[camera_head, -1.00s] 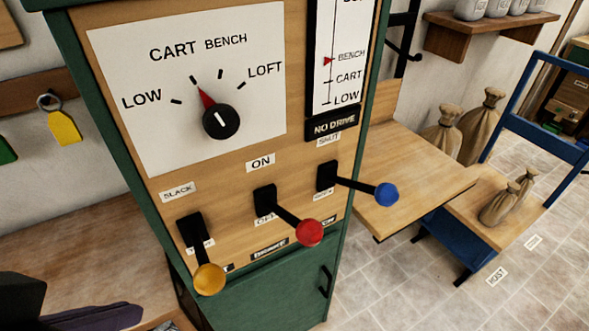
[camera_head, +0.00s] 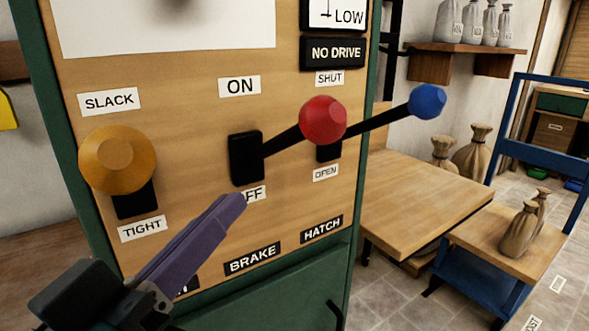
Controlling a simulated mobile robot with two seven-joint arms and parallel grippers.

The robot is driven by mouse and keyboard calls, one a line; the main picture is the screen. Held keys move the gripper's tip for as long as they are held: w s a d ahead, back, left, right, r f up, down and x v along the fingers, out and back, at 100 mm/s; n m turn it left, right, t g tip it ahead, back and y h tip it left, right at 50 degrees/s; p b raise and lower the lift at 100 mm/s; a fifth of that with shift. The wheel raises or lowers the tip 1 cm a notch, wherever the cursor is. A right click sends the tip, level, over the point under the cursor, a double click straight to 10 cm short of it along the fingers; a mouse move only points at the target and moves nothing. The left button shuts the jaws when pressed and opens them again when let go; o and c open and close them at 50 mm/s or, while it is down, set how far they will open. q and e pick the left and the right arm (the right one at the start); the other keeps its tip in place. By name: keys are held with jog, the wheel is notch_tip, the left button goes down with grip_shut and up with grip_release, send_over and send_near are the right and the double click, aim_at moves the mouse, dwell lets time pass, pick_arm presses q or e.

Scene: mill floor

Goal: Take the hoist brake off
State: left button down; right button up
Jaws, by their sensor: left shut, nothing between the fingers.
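The brake lever (camera_head: 286,140) has a red knob (camera_head: 323,120) and a black slot plate (camera_head: 246,158) between an ON label (camera_head: 239,86) above and an OFF label below. A BRAKE label (camera_head: 252,259) sits lower on the panel. The lever stands out from the panel, its knob up and to the right of its slot in the picture. My left gripper (camera_head: 232,202) has purple fingers, shut and empty. Its tip is just below the slot plate in the picture and covers part of the OFF label. Contact with the panel cannot be told. My right gripper is not in view.
A yellow-knobbed lever (camera_head: 117,160) stands left, between SLACK and TIGHT labels. The blue-knobbed hatch lever (camera_head: 428,102) stands right, between SHUT and OPEN labels. A NO DRIVE sign (camera_head: 335,53) is above. A wooden bench (camera_head: 420,205) and blue-framed cart (camera_head: 480,240) with sacks stand right.

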aim_at(278, 142)
pick_arm(q)
jog(key=s+t+h+b, duration=0.1)
jog(key=h, duration=0.1)
jog(key=s+d+r+t+h+b, duration=0.1)
jog(key=s+h, duration=0.1)
jog(key=s+t+h+b, duration=0.1)
jog(key=h+b, duration=0.1)
jog(key=h, duration=0.1)
jog(key=shift+s+d+r+m+t, duration=0.25)
jog(key=shift+s+r+m+t, duration=0.1)
jog(key=shift+m+t, duration=0.05)
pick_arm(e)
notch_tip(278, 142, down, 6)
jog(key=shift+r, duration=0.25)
pick_arm(q)
jog(key=p+x, duration=0.1)
jog(key=x, duration=0.9)
jog(key=shift+p, duration=0.35)
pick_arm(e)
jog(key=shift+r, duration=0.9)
pick_arm(q)
jog(key=shift+f, duration=0.1)
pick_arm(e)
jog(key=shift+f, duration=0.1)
